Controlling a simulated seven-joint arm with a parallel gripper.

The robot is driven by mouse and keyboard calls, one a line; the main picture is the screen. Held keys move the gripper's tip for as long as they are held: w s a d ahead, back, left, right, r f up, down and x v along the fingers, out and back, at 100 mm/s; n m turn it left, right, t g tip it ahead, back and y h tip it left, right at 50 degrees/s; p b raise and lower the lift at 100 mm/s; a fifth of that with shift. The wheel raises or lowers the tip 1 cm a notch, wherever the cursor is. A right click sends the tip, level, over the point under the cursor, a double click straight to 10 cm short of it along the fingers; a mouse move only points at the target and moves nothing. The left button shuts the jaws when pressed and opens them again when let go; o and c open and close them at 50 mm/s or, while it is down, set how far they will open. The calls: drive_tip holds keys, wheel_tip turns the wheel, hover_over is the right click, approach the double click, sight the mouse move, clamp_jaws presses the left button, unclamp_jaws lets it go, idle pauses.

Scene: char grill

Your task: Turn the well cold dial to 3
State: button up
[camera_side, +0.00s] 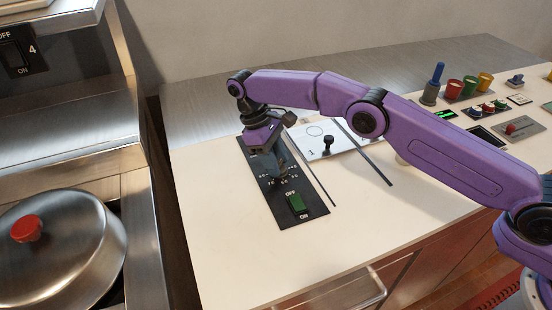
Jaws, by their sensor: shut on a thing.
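My gripper (275,172) points down over a black control panel (262,208) on the pale counter. Its jaws are shut at a dial on this panel. The dial itself is mostly hidden by the fingers, so its setting cannot be read. Small white scale marks show around the fingertips, too small to read surely. A green rocker switch (297,203) marked OFF and ON sits on the same panel, in front of the gripper. I cannot read a "well cold" label anywhere.
A white plate with a black knob (327,145) lies just right of the panel, between dark strips. Colored cups (470,86) and small control panels stand at the far right. A lidded pot (62,246) is at the left. The counter's front is clear.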

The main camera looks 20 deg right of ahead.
drive_tip(key=o, duration=1)
drive_tip(key=shift+o, duration=0.2)
wheel_tip(320, 180, up, 3)
drive_tip(key=shift+r, duration=0.2)
drive_tip(key=s+d+r, duration=0.7)
drive_tip(key=s+r, duration=0.2)
drive_tip(key=s, duration=0.3)
drive_tip(key=shift+r, duration=0.25)
drive_tip(key=shift+d, duration=0.15)
